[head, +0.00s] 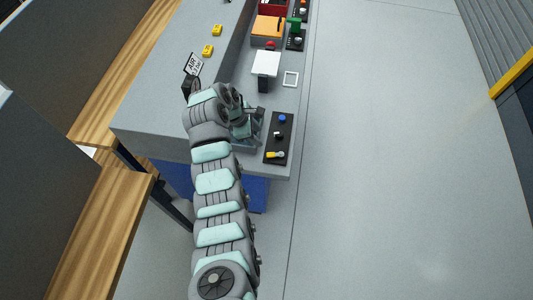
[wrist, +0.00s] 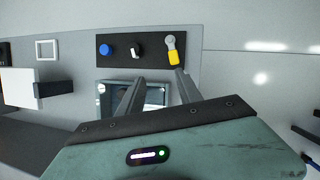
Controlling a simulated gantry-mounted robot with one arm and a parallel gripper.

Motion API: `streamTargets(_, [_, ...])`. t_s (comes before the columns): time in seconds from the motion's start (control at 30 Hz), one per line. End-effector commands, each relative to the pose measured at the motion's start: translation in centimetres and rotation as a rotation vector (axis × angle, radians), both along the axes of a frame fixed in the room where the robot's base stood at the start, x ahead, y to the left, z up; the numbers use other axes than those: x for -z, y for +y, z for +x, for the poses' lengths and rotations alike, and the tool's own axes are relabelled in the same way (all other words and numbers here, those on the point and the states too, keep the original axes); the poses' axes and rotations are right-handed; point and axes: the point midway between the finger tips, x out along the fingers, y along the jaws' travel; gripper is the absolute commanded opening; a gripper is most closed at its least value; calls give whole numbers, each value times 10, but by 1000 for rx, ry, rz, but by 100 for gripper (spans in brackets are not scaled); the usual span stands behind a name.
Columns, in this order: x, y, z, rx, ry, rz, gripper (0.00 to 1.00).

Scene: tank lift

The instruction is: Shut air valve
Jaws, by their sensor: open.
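The likely air valve is a small lever with a yellow handle (head: 271,155) and a round metal pivot, at the near end of a black panel (head: 287,125). In the wrist view the yellow handle (wrist: 173,57) points down toward my gripper, with the pivot above it. My gripper (wrist: 160,77) is open and empty. Its right fingertip appears close to the handle's end; I cannot tell whether they touch. In the head view my gripper (head: 250,128) is just left of the panel. A sign reading AIR (head: 193,64) stands behind my wrist.
The panel also carries a blue knob (wrist: 105,50) and a black-and-white switch (wrist: 137,46). A framed glassy recess lies below the panel in the wrist view, partly behind my fingers. A white plate on a dark post (head: 266,63) stands farther back. Floor to the right is clear.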

Motion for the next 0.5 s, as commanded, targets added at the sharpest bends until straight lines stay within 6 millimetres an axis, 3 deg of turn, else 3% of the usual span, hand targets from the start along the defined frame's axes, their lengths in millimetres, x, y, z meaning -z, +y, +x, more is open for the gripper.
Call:
streamTargets(0.1, [-5,0,-16,-5,86,-20,42])
streamTargets(0.23, [-3,-2,-22,-8,115,-27,42])
streamTargets(0.5, [40,-20,-19,-7,114,-27,42])
